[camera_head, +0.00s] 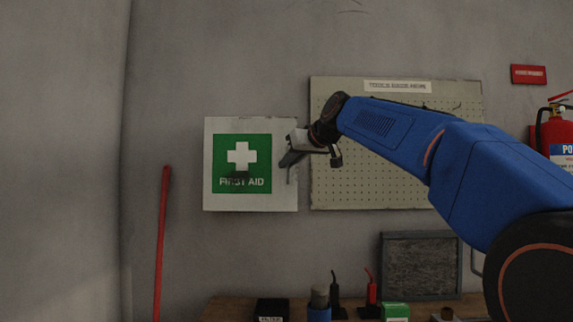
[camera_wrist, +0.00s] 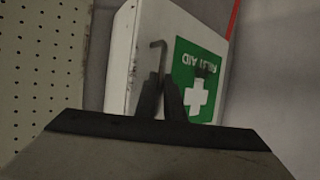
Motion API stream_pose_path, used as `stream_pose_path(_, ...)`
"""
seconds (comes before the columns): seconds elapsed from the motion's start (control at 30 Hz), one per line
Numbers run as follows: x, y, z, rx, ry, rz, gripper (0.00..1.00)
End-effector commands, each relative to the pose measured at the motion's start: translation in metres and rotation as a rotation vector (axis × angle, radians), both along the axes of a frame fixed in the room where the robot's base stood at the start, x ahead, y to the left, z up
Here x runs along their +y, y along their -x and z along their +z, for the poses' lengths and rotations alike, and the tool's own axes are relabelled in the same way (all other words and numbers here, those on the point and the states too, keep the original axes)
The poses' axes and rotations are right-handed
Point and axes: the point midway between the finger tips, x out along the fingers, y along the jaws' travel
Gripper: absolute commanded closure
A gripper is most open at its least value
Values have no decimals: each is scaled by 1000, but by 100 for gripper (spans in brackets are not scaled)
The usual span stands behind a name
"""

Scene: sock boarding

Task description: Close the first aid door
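The first aid cabinet (camera_head: 222,123) is a white box on the wall, with a green sign and white cross on its door. In the wrist view the cabinet (camera_wrist: 122,60) appears upside down, with one side and the door front showing. I see no clear gap at the door edge. A thin bent handle (camera_wrist: 158,47) stands at the door's edge on the sign's left there. My gripper (camera_head: 287,163) is at the door's right edge in the head view. Its fingers (camera_wrist: 163,95) are close together near the handle; whether they grip it is unclear.
A pegboard (camera_head: 400,190) hangs to the right of the cabinet. A red pole (camera_head: 162,240) leans at the left. A wooden bench (camera_head: 235,310) with bottles and boxes is below. A fire extinguisher (camera_head: 556,135) hangs at the far right.

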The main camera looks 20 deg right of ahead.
Motion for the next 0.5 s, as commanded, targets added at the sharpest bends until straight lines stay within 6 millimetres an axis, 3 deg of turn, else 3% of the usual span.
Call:
stream_pose_path(0.03, -7, 12, 10, -11, 3, -9, 85)
stream_pose_path(0.5, -27, 97, 44, -4, 3, -4, 85)
